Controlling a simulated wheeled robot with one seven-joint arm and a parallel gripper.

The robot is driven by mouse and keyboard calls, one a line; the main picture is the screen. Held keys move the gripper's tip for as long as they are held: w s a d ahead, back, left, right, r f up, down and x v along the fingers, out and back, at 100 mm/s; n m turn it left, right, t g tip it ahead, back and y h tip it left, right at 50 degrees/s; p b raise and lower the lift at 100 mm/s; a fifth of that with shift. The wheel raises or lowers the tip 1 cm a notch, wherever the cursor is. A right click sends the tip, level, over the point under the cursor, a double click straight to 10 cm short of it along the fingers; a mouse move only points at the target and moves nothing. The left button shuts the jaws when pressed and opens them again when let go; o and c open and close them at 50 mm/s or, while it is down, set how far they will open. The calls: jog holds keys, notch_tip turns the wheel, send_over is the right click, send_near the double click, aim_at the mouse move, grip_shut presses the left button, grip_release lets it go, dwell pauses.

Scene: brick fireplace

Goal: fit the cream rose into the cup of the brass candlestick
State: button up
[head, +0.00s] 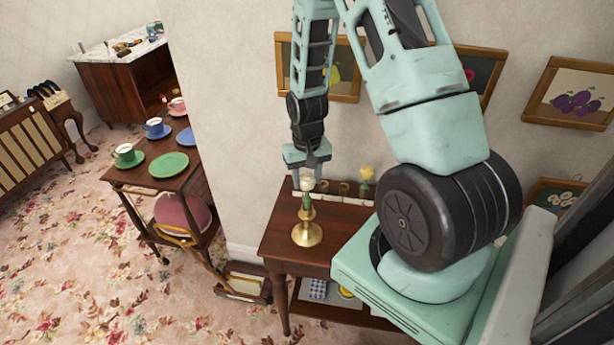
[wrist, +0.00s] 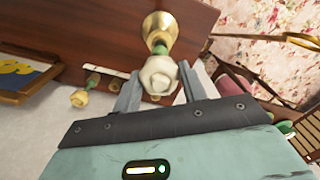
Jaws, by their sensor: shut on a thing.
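The cream rose (head: 308,184) is between the fingers of my gripper (head: 308,174), which is shut on it. Its green stem points down. The brass candlestick (head: 307,235) stands upright on the dark wooden table, directly below the rose. The stem's lower end meets the candlestick's top in the head view; I cannot tell whether it is inside the cup. In the wrist view the rose head (wrist: 159,75) sits between the fingertips of my gripper (wrist: 160,84) and hides the cup. The round brass base (wrist: 160,25) shows beyond it.
A yellow rose (head: 367,173) stands at the back of the wooden table (head: 282,238), beside several small brass cups near the wall. Framed pictures hang above. A trolley with cups and a green plate (head: 168,164) is at the left. The tabletop around the candlestick's base is clear.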

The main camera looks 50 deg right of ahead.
jog(key=shift+f+b, duration=0.55)
jog(key=shift+f, duration=0.35)
jog(key=o, duration=0.9)
jog(key=shift+r, duration=0.1)
notch_tip(320, 180, up, 17)
jog(key=b, duration=0.3)
jog(key=shift+r, duration=0.2)
jog(key=a+f+n+b, duration=0.2)
jog(key=a+n, duration=0.2)
jog(key=a, duration=0.8)
jog(key=s+a+f+n+b, duration=0.1)
jog(key=s+a+n, duration=0.2)
jog(key=s+a, duration=0.2)
jog(key=s+a+f+n+b, duration=0.2)
jog(key=s+a, duration=0.4)
jog(key=a, duration=0.3)
jog(key=s+a+f+n+b, duration=0.1)
jog(key=s+a+n, duration=0.3)
jog(key=a, duration=0.3)
jog(key=shift+s+a+f+n+y, duration=0.1)
jog(key=shift+s+f+n+y, duration=0.1)
jog(key=shift+s, duration=0.25)
jog(key=shift+s+a+f+n+y, duration=0.1)
jog(key=shift+s+f, duration=0.1)
jog(key=shift+s, duration=0.25)
